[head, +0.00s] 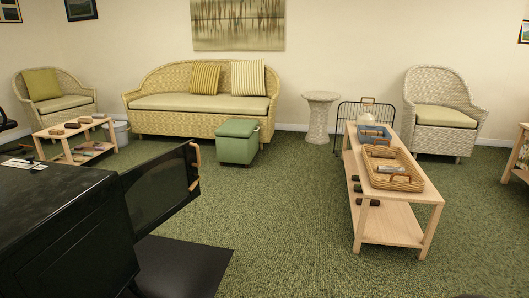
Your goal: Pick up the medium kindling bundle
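I cannot make out for certain which thing is the medium kindling bundle. Several small brown objects (72,125) lie on top of the low wooden table (45,133) at the left, and they are too small to tell apart. Several dark, short objects (357,188) lie on the lower shelf of the long wooden table (430,192) at the right; I cannot tell what they are. My gripper is not in view.
A black stove-like cabinet (60,215) with its glass door (158,192) swung open fills the lower left. A wicker basket (393,170) and a blue container (375,134) stand on the long table. A green ottoman (237,142) stands before the sofa (200,113). The middle carpet is clear.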

